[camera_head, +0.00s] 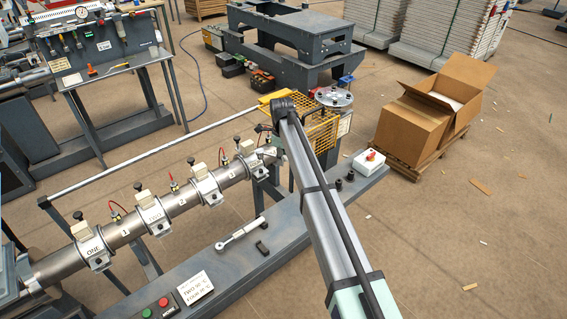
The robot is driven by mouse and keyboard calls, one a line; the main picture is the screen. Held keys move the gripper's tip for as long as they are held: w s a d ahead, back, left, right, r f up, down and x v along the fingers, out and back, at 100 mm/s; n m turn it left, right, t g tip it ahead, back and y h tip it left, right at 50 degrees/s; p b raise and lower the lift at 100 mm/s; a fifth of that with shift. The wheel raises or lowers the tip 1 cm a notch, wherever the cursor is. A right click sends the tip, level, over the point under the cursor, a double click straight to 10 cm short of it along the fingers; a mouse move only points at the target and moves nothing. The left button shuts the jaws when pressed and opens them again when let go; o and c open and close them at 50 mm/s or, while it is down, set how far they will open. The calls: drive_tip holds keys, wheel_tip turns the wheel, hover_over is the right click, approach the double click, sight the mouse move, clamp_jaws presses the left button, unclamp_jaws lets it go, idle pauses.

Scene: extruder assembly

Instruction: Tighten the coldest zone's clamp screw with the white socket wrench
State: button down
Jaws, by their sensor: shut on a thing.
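A white socket wrench (240,233) lies on the grey bench beam in front of the extruder barrel (62,268). Several clamps sit along the barrel: the clamp marked ONE (95,252) at the left, the clamp marked TWO (157,218), a third clamp (208,191) and a fourth clamp (250,165) farther right. Each has a pale block and a dark knob. A white sign (195,288) on the beam shows TWO and FOUR with figures too small to read surely. My arm rises from the lower right past the barrel's right end. My gripper is not visible.
A small dark block (262,248) lies beside the wrench. Green and red buttons (155,308) and a white box with a red switch (369,162) are on the beam. A yellow mesh guard (322,130) stands behind my arm. A long rail (150,153) runs behind the barrel.

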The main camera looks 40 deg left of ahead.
drive_tip(key=shift+a+f, duration=0.15)
drive_tip(key=shift+f, duration=0.3)
drive_tip(key=shift+f+b, duration=1)
drive_tip(key=shift+f, duration=1.15)
drive_tip(key=shift+f+b, duration=0.5)
drive_tip(key=shift+f, duration=0.8)
drive_tip(key=s+a+m, duration=0.1)
drive_tip(key=s+m, duration=0.6)
drive_tip(key=m, duration=0.2)
idle(0.4)
drive_tip(key=shift+w+d+n, duration=0.1)
drive_tip(key=shift+w+n, duration=0.15)
drive_tip(key=shift+n, duration=0.05)
idle(0.3)
